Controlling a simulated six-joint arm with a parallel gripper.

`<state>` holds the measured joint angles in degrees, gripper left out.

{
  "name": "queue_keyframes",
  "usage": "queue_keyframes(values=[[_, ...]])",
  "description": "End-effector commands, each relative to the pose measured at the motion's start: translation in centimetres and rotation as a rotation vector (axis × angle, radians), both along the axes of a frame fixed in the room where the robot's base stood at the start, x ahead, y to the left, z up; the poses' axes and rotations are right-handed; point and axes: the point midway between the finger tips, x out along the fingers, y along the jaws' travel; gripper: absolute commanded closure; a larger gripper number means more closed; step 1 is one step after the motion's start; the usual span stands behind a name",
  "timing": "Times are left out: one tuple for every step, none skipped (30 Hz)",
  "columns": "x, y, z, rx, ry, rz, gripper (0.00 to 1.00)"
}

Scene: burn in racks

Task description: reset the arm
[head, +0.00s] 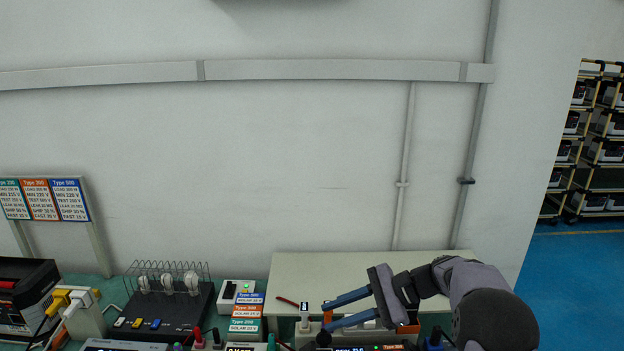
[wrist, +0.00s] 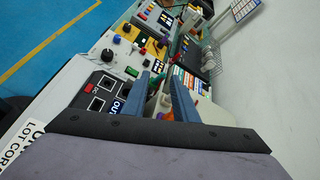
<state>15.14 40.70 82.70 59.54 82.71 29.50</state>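My gripper (head: 337,311) is at the lower right of the head view, with my arm reaching in from the right. Its two blue fingers are spread apart, pointing left over the bench equipment. In the wrist view the fingers of my gripper (wrist: 158,98) stand apart with a gap between them. No held object shows clearly in the gap; a pale part and an orange part behind it belong to the bench scene, and their contact with the fingers cannot be told.
A black rack with white plugs (head: 168,290) stands left on the bench. Colored type labels (head: 247,312) stand near a white switch box (head: 238,291). A pale board (head: 330,268) lies behind my gripper. A sign (head: 42,200) stands far left.

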Motion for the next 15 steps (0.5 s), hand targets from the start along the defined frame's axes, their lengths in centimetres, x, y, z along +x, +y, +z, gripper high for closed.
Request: queue_keyframes(values=[[-0.7, 0.2, 1.3, -0.042, -0.114, 0.040, 0.74], [-1.1, 0.2, 1.7, -0.072, -0.182, 0.069, 0.74], [-1.9, 0.3, 2.0, -0.116, -0.263, 0.111, 0.74], [-2.6, 0.4, 2.0, -0.151, -0.317, 0.144, 0.74], [-3.5, 0.4, 1.9, -0.191, -0.363, 0.181, 0.74], [-4.8, 0.4, 1.5, -0.247, -0.411, 0.233, 0.74], [-6.0, 0.3, 1.0, -0.292, -0.436, 0.274, 0.74], [-7.4, 0.1, 0.3, -0.339, -0.453, 0.320, 0.74], [-9.2, -0.2, -0.8, -0.400, -0.464, 0.377, 0.74], [-10.6, -0.6, -1.6, -0.446, -0.467, 0.422, 0.74], [-12.0, -1.0, -2.4, -0.491, -0.467, 0.466, 0.74], [-14.0, -1.6, -3.6, -0.550, -0.464, 0.525, 0.74], [-15.4, -2.2, -4.3, -0.593, -0.463, 0.568, 0.74], [-16.7, -2.7, -5.0, -0.634, -0.462, 0.611, 0.74], [-18.3, -3.5, -5.9, -0.687, -0.465, 0.669, 0.74]])
